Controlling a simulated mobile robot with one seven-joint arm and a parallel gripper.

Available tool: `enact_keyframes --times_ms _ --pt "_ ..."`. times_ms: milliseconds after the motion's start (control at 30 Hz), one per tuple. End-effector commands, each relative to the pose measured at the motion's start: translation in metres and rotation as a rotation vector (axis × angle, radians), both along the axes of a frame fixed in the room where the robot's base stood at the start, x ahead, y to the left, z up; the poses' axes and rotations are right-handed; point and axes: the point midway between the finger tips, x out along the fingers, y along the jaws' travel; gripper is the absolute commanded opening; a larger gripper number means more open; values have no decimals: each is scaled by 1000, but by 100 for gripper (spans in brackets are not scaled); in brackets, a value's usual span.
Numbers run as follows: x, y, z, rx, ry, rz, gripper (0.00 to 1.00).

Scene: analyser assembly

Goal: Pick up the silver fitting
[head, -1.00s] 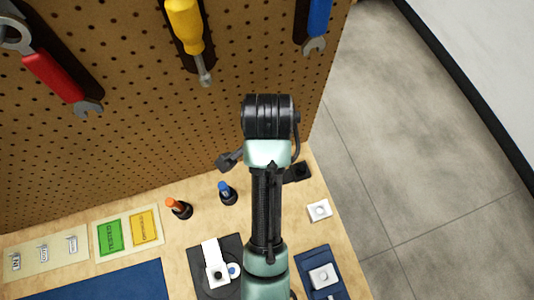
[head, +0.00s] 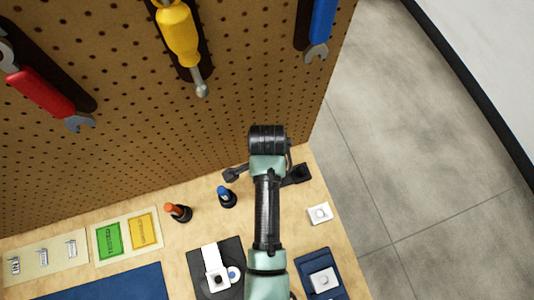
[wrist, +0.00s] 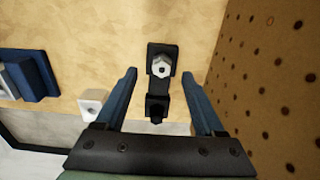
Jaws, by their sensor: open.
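The silver fitting (wrist: 161,66) is a small nut-like piece sitting on a black holder (wrist: 163,50) in the wrist view. My gripper (wrist: 160,75) is open and empty, with one blue-grey finger on each side of the holder. The fitting shows between the fingertips, apart from both; its depth below them is hard to judge. In the head view my wrist hides the fitting and most of the gripper.
A white block (head: 319,213) stands on the bench near its right edge, and a blue tray (head: 336,262) lies in front. Blue-topped (head: 227,196) and orange-topped (head: 178,212) pieces stand to the left. The pegboard (head: 130,120) rises close behind.

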Motion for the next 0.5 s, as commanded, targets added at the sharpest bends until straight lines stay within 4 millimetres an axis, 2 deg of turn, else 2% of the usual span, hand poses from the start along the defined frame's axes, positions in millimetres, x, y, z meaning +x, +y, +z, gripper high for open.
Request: enact_keyframes --times_ms 200,500 --pt "1 0 -27 0 0 0 71" --pt "1 0 -32 -1 -1 0 71"
